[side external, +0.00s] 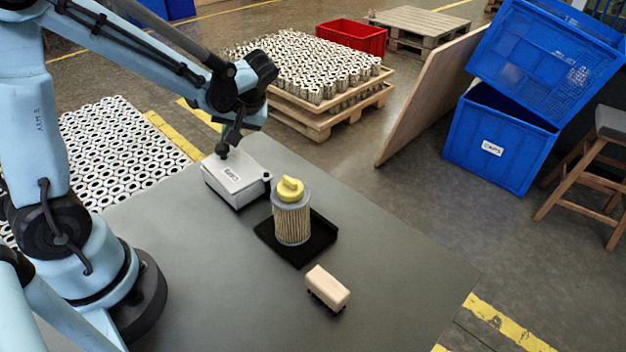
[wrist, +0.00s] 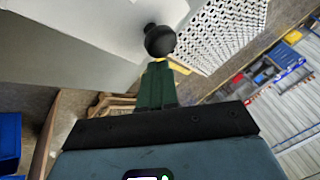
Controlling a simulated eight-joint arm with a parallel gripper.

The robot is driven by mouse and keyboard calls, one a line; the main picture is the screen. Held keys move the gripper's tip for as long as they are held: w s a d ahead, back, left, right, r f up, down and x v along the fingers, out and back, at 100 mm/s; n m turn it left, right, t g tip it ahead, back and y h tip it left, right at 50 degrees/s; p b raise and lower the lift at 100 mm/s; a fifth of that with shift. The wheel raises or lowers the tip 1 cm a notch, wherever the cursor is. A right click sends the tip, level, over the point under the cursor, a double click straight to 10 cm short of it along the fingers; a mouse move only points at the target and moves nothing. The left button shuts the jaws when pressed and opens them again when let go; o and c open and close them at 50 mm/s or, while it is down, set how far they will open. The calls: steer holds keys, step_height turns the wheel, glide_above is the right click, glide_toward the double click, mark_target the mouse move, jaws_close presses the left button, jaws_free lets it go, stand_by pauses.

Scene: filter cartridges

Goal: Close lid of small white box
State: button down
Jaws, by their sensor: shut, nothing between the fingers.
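The small white box (side external: 236,190) stands at the far left part of the grey table. Its lid (side external: 248,157) carries a label and looks down on the box; I cannot tell if a slim gap is left. A black ball knob (side external: 222,152) sticks up from the lid, and it also shows in the wrist view (wrist: 160,41) on the pale lid surface. My gripper (side external: 228,138) is at the far side of the box, just above the knob. In the wrist view its green fingers (wrist: 158,70) are together and empty, their tips close to the knob; contact is unclear.
A pleated filter with a yellow top (side external: 291,215) stands on a black tray (side external: 323,232) right of the box. A wooden block brush (side external: 328,287) lies nearer on the table (side external: 210,290). The table's right side is clear. Pallets of filters (side external: 318,120) and blue crates (side external: 500,145) stand beyond.

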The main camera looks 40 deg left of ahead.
steer(key=shift+w, duration=0.1)
stand_by(0.3)
steer(key=shift+w+a+r, duration=0.1)
steer(key=shift+w+a, duration=0.1)
steer(key=shift+w, duration=0.15)
steer(key=w+r, duration=0.8)
steer(key=r, duration=0.1)
steer(key=s+d+f+m+t+h, duration=0.2)
steer(key=s+d+m+t+h, duration=0.4)
steer(key=s+d, duration=0.7)
steer(key=m+t, duration=0.2)
steer(key=m, duration=0.2)
steer(key=shift+d+f+m+h, duration=0.35)
steer(key=shift+f+m+h, duration=0.05)
